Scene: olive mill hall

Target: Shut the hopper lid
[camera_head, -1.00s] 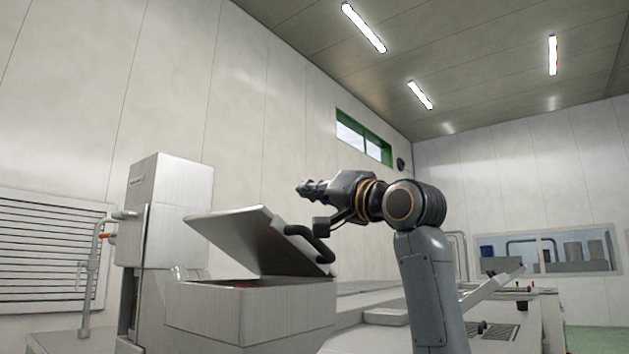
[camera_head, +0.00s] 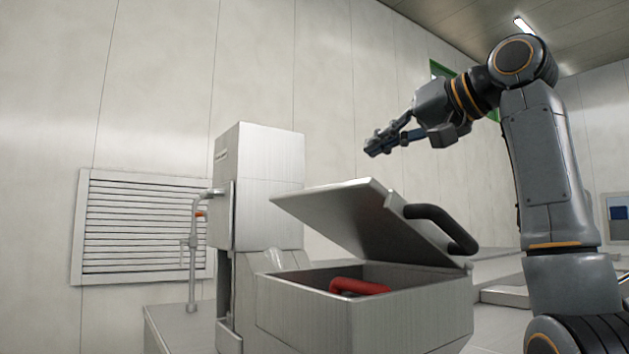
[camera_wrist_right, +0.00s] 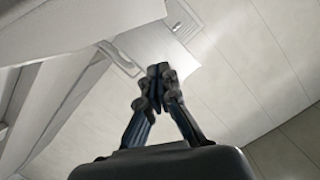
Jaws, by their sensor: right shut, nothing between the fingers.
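The hopper (camera_head: 365,316) is a brushed metal box in the lower middle of the head view. Its lid (camera_head: 345,217) stands tilted open, with a black curved handle (camera_head: 445,225) at its right side. A red part (camera_head: 357,287) shows inside the open hopper. My right gripper (camera_head: 372,150) is shut and empty, above the raised lid and apart from it in the head view. In the right wrist view the closed fingertips (camera_wrist_right: 158,72) point toward the wall. My left gripper is not in view.
A tall metal cabinet (camera_head: 262,190) stands behind and left of the hopper. A pipe with a tap (camera_head: 194,240) is beside it, before a louvred wall vent (camera_head: 140,230). Low metal surfaces lie to the right.

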